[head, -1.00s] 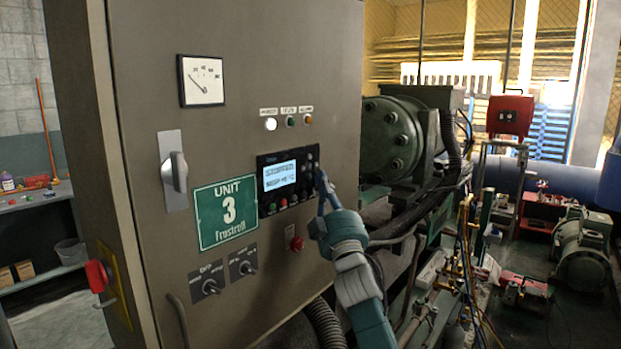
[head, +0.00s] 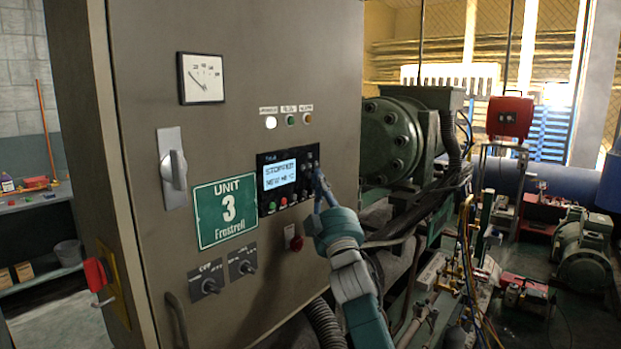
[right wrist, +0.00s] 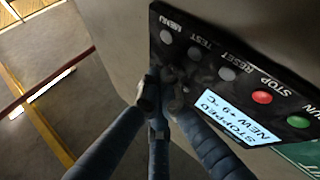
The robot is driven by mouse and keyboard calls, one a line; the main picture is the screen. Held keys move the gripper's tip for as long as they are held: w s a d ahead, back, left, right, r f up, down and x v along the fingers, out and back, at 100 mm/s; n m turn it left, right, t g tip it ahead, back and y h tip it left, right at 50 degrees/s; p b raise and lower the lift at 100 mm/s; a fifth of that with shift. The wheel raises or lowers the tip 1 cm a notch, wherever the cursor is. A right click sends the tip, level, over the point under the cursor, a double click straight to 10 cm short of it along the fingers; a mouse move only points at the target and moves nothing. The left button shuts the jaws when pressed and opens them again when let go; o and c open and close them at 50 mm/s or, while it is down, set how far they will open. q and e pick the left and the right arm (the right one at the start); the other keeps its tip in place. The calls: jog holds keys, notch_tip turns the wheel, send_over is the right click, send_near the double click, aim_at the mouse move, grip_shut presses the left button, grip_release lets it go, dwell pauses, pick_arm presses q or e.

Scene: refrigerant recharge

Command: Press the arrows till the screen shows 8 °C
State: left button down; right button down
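The controller panel (head: 262,159) is a black unit on the grey cabinet door, with a lit screen (head: 279,175). In the right wrist view the screen (right wrist: 238,112) shows upside down; it reads STOPPED, then NEW and a °C value that looks like +9, though the digit is small. My right gripper (head: 318,178) has its fingertips together at the right edge of the panel, beside the screen. In the right wrist view the fingertips (right wrist: 160,90) cover the spot where arrow keys may be. I cannot tell whether they touch. My left gripper is not in view.
A red stop button (right wrist: 262,97) and a green run button (right wrist: 298,121) sit on the panel near the fingers. A red knob (head: 296,243) and two rotary switches (head: 243,267) are below. A green UNIT 3 sign (head: 226,212) is left. Machinery with pipes (head: 395,140) stands right.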

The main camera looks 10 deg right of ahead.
jog(key=shift+w+a, duration=0.15)
jog(key=shift+w, duration=0.05)
dwell(0.6)
jog(key=shift+s+d, duration=0.2)
jog(key=shift+s, duration=0.1)
jog(key=shift+s+d+p, duration=0.25)
jog(key=shift+s+p, duration=0.1)
jog(key=s+d+p, duration=0.1)
jog(key=s, duration=0.1)
jog(key=s+d+p, duration=0.2)
dwell(0.3)
dwell(0.3)
